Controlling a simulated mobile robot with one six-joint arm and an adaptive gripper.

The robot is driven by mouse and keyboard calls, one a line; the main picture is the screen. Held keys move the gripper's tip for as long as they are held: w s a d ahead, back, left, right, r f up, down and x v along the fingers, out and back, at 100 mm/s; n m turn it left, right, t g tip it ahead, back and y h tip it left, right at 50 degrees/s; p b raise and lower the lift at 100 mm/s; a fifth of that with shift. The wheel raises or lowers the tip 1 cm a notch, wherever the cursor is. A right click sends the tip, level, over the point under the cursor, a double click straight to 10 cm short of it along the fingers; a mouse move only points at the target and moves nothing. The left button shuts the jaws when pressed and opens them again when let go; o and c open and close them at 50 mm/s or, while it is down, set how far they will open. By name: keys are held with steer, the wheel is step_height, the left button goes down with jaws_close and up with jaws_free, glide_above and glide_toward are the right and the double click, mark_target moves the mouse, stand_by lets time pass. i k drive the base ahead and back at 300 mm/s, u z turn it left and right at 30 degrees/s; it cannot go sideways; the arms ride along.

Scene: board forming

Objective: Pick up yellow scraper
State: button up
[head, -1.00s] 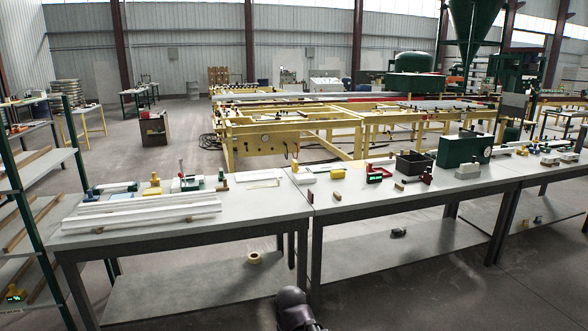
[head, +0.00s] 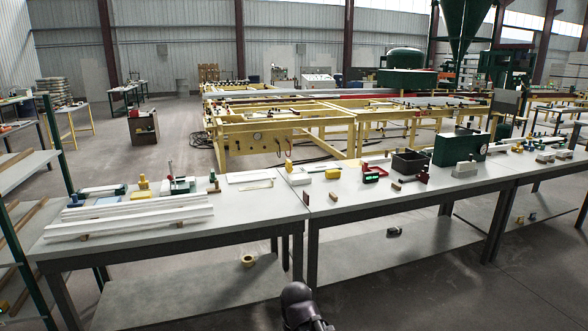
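Several small yellow items stand on the long grey workbench (head: 400,205), too small for me to tell surely which is the scraper. A yellow block (head: 333,172) lies near the middle of the bench. A thin upright yellow-orange item (head: 289,164) stands left of it at the back edge. Another yellow item (head: 143,184) stands on the left part, behind white strips. A dark rounded part of my arm shows at the bottom centre, in front of the bench and apart from these items. My gripper's fingers do not show.
White profiles (head: 130,218) lie on the left of the bench. A black bin (head: 409,162) and green box (head: 455,148) stand to the right. A tape roll (head: 248,260) lies on the lower shelf. A rack (head: 30,205) stands at left. Floor in front is clear.

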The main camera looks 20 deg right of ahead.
mark_target(288, 165)
steer(key=z, duration=0.35)
steer(key=i, duration=0.8)
steer(key=z, duration=0.65)
steer(key=i, duration=1.8)
steer(key=u, duration=0.6)
steer(key=i, duration=1.2)
steer(key=u, duration=0.45)
